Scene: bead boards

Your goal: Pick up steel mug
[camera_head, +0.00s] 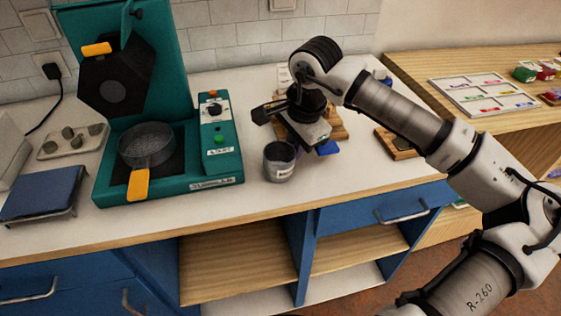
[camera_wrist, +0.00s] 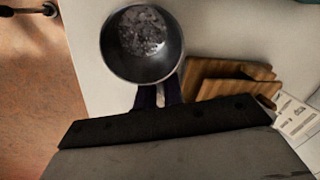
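The steel mug (camera_head: 279,162) is a grey metal cup. It appears upright on the white counter, just right of the green cooking station. In the wrist view I look down into the mug (camera_wrist: 141,40), which has a mottled grey inside. My gripper (camera_wrist: 158,96) has two dark purple fingers close together at the mug's lower rim, with a narrow gap between them. Whether they touch the mug or hold its handle is hidden. In the head view my wrist is just behind and right of the mug and hides part of the fingers.
The green station (camera_head: 217,170) holds a pan (camera_head: 146,146) with an orange handle (camera_head: 138,185) to the left. Wooden boards (camera_wrist: 232,82) lie close beside the mug, behind my wrist. A small wooden board (camera_head: 394,146) lies further right. The counter's front edge is near the mug.

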